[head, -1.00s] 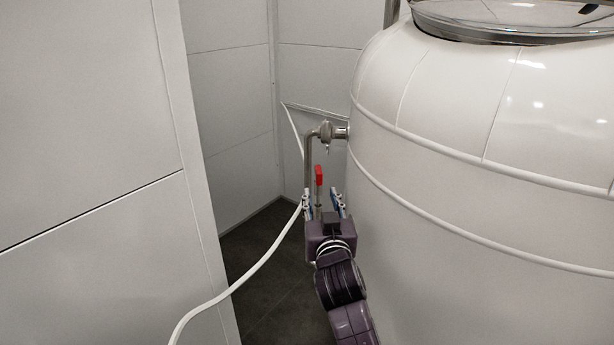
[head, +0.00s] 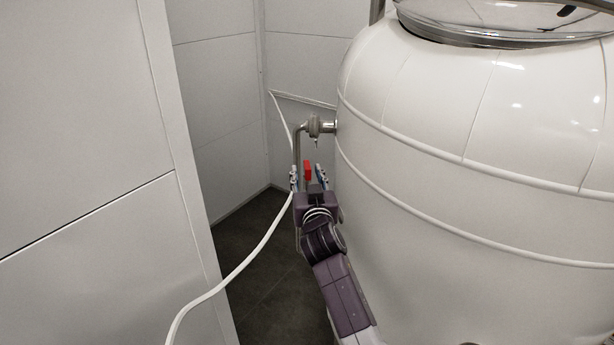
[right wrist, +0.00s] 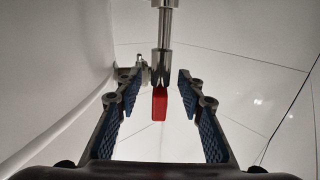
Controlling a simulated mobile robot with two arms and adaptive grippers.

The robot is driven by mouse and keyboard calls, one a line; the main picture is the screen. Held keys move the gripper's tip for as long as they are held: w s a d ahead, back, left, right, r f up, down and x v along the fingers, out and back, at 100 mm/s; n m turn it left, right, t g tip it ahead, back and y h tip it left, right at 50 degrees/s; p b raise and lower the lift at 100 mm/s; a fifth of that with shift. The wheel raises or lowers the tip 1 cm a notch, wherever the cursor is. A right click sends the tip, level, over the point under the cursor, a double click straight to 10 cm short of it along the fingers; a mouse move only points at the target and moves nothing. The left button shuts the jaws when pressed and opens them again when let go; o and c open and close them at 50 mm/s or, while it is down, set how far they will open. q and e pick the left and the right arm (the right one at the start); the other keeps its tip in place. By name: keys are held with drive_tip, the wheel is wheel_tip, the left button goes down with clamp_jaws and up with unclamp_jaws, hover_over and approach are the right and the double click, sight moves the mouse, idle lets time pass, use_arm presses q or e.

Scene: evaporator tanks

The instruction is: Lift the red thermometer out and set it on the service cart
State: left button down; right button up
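The red thermometer (head: 307,171) shows as a small red block below the metal pipe and valve at the tank's side. In the right wrist view the red block (right wrist: 160,103) hangs at the end of a vertical metal stem, between the fingers and apart from both. My right gripper (head: 308,176) is open around it, its blue pads on either side; the fingers also show in the right wrist view (right wrist: 157,90). The lower end of the thermometer is hidden by the gripper in the head view. My left gripper and the service cart are not in view.
The large white tank (head: 460,190) stands close on the right of my arm. A metal valve (head: 315,127) and its pipe join the tank. A white hose (head: 245,262) runs down to the left. White wall panels (head: 85,150) close off the left; dark floor (head: 265,265) is clear.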

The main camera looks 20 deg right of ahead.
drive_tip(key=shift+c, duration=0.6)
clamp_jaws()
drive_tip(key=shift+r, duration=0.1)
wheel_tip(320, 180, up, 20)
drive_tip(key=b, duration=0.4)
